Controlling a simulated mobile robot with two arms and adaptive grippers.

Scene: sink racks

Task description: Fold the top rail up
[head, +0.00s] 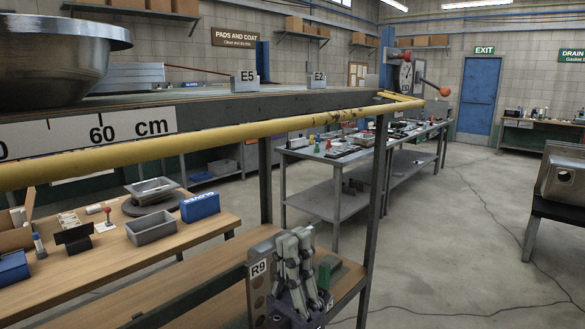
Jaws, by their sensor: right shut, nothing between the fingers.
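The yellow top rail (200,141) runs along the front of the rack's upper shelf (225,104), from the left edge of the head view to the corner at the right. It sits low along the shelf's front edge, just under the "60 cm" scale at the left. Its paint is worn toward the right end. My right gripper (294,236) is at the bottom centre, fingers pointing up, shut and empty. It appears below the rail in the picture and clear of it. My left gripper is not in view.
A metal bowl (60,62) stands on the upper shelf at the left, with labels E5 (244,81) and E2 (317,79) farther along. A dark rack post (377,200) stands right of my gripper. An R9 plate (258,285) is close beside it.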

